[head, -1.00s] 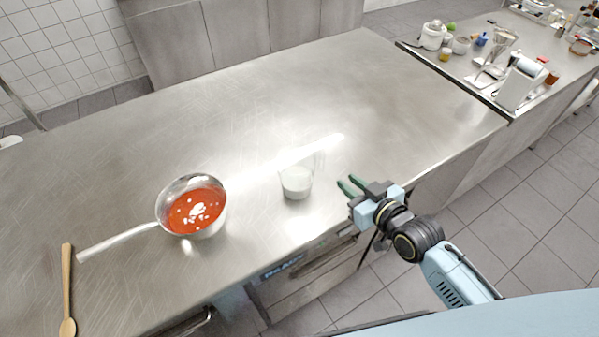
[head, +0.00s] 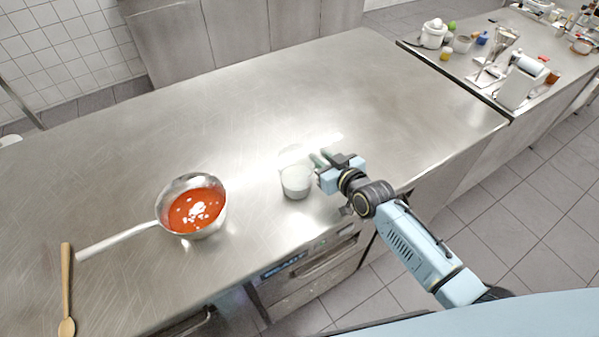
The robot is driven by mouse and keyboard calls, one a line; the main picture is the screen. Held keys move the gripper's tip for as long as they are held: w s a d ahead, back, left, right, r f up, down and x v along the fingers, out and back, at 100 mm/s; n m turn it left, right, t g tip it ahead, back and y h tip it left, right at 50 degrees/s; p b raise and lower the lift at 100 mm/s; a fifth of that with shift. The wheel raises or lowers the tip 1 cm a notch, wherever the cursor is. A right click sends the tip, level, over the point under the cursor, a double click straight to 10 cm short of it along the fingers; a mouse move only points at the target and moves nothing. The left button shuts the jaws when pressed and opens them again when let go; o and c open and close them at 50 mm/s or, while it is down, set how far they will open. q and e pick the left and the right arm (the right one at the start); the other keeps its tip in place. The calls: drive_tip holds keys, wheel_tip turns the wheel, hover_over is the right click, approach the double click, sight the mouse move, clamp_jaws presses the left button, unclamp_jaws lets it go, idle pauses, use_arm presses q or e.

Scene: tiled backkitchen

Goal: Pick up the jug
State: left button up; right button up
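The jug (head: 296,184) is a small clear vessel with white contents. It stands upright on the steel counter, right of the pan. The fingers appear apart. The left gripper is not in view.
A steel pan (head: 180,218) with red sauce and white bits stands left of the jug. A wooden spoon (head: 66,290) lies at the far left. The steel counter (head: 230,110) is clear behind the jug. A second counter at upper right holds several kitchen items.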

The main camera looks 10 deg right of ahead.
clamp_jaws()
drive_tip(key=shift+r, duration=0.1)
idle(0.5)
